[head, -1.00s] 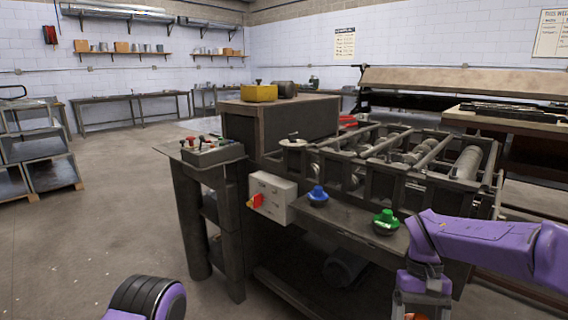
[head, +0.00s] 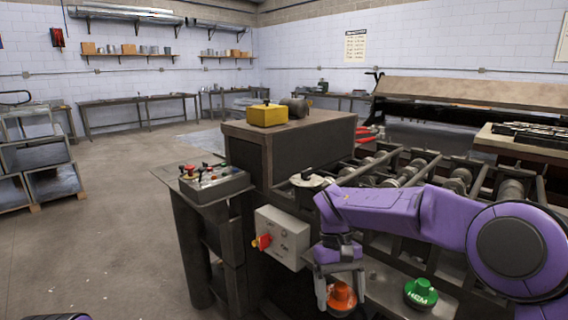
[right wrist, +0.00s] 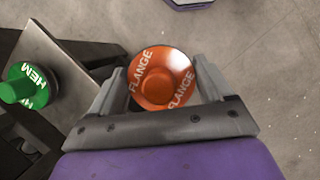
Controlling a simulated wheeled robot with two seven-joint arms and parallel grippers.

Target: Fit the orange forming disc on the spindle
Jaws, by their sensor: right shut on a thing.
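The orange forming disc (head: 341,298) hangs between the fingers of my right gripper (head: 343,289), in front of the machine's front shelf. In the right wrist view, the orange disc (right wrist: 160,78) faces the camera, with FLANGE lettered on its rim. The right gripper (right wrist: 161,82) is shut on it, one finger at each side. Floor shows beyond the disc, and the shelf edge is to the left. I cannot make out the spindle; my right arm covers part of the machine. My left gripper is out of view.
A green disc marked HEM (head: 420,292) sits on the front shelf, right of my gripper; it also shows in the right wrist view (right wrist: 24,86). A control box with a red knob (head: 282,238) is close at the left. A button panel (head: 213,184) stands farther left.

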